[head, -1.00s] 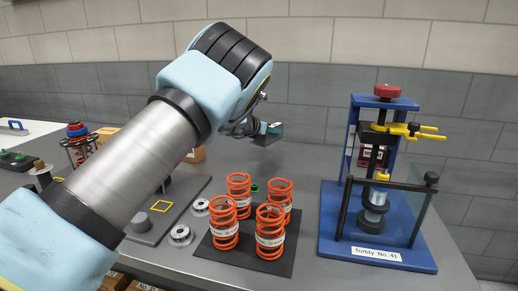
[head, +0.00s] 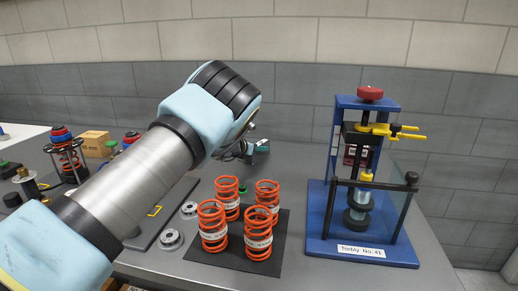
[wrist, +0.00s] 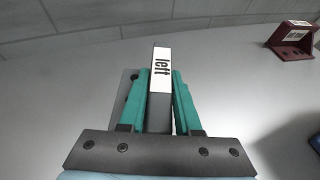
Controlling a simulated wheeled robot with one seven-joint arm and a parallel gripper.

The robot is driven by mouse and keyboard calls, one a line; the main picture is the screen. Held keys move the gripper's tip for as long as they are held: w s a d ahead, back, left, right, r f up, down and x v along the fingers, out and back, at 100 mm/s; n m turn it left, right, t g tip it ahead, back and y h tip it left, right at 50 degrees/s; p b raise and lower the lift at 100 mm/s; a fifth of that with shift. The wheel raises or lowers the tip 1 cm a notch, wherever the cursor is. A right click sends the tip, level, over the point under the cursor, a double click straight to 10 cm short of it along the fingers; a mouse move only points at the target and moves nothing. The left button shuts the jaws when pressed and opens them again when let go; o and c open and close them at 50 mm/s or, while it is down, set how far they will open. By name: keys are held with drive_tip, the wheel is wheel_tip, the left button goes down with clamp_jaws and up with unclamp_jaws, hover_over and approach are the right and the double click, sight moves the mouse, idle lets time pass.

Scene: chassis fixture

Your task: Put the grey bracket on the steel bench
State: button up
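The grey bracket (wrist: 160,100), with a white "left" label on its edge, stands between the two teal fingers of my gripper (wrist: 162,82) in the wrist view. The fingers lie close along both sides of it, and part of its plate shows beyond the left finger. In the head view my gripper (head: 262,146) is low over the rear of the steel bench (head: 300,172), behind the orange springs. The bracket is mostly hidden there by my arm and fingers. I cannot tell whether its lower edge touches the bench.
Several orange springs (head: 213,226) stand on a black mat (head: 262,262) in front. A blue press (head: 362,245) stands to the right. A maroon block (wrist: 293,38) is at the upper right in the wrist view. The bench between the mat and rear wall is largely clear.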

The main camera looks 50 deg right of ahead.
drive_tip(key=o, duration=0.4)
drive_tip(key=shift+r, duration=0.15)
drive_tip(key=b+v, duration=0.3)
drive_tip(key=v, duration=0.9)
